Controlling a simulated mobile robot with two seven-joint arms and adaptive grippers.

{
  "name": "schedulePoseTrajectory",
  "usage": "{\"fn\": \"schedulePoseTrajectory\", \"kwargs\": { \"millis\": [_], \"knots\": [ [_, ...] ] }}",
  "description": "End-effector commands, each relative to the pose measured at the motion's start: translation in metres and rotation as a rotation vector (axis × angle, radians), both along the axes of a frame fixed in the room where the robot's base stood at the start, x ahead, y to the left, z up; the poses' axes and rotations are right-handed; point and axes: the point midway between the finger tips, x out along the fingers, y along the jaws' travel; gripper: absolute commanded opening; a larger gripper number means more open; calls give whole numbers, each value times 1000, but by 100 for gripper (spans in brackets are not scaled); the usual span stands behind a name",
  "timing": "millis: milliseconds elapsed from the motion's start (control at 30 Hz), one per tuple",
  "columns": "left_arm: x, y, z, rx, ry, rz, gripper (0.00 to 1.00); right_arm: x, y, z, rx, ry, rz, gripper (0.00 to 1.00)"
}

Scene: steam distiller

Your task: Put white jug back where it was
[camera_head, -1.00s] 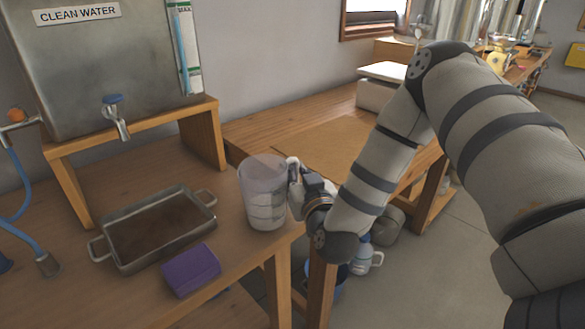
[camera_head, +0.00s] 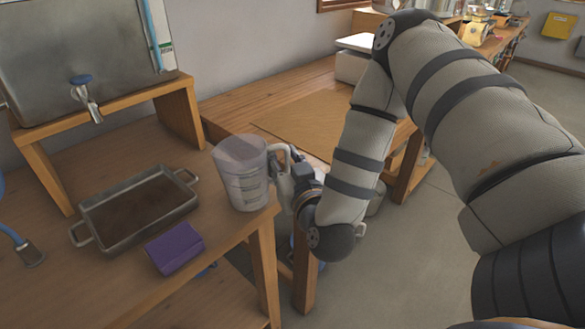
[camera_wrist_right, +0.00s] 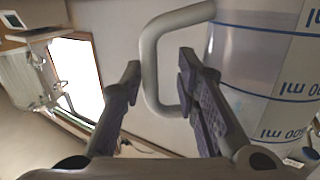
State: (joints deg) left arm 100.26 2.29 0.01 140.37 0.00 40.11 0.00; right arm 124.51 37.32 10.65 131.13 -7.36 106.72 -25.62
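The jug (camera_head: 243,180) is a translucent whitish measuring jug with a handle. It stands upright on the wooden table near its right edge. Its side with blue volume marks shows at the right of the wrist view (camera_wrist_right: 262,75). My right gripper (camera_head: 288,180) is beside the jug on its handle side. In the wrist view its two fingers (camera_wrist_right: 160,85) are apart, with the upright bar of the handle (camera_wrist_right: 151,65) between them and a gap visible. My left gripper is not in view.
A metal tray (camera_head: 81,236) with brown contents and a purple block (camera_head: 174,248) are left of the jug. A metal tank (camera_head: 60,50) with a tap (camera_head: 85,95) stands on a wooden stand (camera_head: 180,115). A lower wooden table (camera_head: 235,105) is behind.

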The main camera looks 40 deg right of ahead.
Motion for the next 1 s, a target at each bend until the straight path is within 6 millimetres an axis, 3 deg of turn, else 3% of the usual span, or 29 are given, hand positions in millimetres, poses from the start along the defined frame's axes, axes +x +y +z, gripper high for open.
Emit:
{"fn": "schedulePoseTrajectory", "kwargs": {
  "millis": [133, 300, 800, 833, 1000],
  "knots": [
    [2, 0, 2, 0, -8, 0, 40, -30, 14, 1, 2, 2, 3, 29],
    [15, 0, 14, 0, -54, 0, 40, -45, 24, -2, 25, 11, 10, 29],
    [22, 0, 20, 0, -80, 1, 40, -57, 24, 3, -1, -2, -1, 29],
    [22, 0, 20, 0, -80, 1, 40, -57, 24, 3, -1, -2, 0, 31],
    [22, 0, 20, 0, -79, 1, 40, -56, 24, 3, 0, -2, 0, 70]
  ]
}}
